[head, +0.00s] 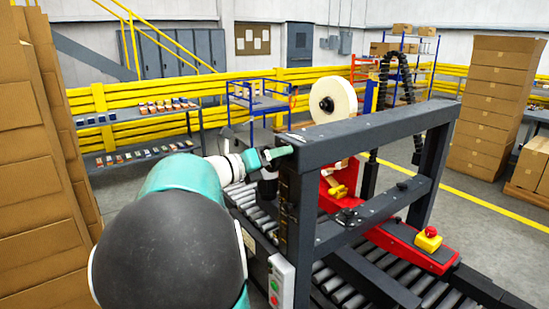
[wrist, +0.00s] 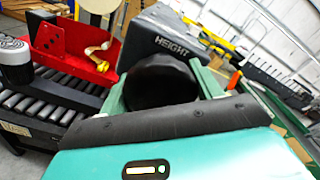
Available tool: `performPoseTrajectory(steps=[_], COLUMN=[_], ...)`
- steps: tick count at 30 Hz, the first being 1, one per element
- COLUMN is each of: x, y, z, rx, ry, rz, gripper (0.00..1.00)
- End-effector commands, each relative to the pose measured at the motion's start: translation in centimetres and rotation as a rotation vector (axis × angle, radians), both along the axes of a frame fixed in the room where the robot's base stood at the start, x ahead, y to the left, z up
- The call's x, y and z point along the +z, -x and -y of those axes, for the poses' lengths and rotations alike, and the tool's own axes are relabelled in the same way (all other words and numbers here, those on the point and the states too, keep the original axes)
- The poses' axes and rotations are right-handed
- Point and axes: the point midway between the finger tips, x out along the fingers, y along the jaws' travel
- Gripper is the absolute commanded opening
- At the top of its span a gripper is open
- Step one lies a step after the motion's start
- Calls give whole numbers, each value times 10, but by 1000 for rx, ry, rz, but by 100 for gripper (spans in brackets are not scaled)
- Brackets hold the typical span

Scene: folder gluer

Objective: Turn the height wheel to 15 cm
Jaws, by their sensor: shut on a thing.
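The height wheel (wrist: 160,85) is a dark round knob in the middle of the wrist view, below the word HEIGHT on the grey frame. The green fingers of my gripper (wrist: 161,76) lie on its left and right sides, shut on it. In the head view my gripper (head: 272,155) is at the top left end of the machine's dark grey frame (head: 370,138). I cannot make out the wheel there, behind my gripper and arm. No height reading is legible in either view.
The roller conveyor (head: 350,292) runs under the frame. A light grey button box (head: 281,282) is below my gripper. Stacked cartons (head: 40,160) stand close at the left.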

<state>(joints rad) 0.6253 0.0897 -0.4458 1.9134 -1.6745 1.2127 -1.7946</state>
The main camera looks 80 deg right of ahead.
Motion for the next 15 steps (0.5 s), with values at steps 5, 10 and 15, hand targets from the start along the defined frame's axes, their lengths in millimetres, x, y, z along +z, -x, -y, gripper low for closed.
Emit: performPoseTrajectory(steps=[5,10,15], x=[-1,-1,-1], y=[-1,-1,-1], z=[0,0,0], rx=[2,1,1], ry=[-51,-73,-79], rz=[-56,-82,-88], gripper=[42,42,42])
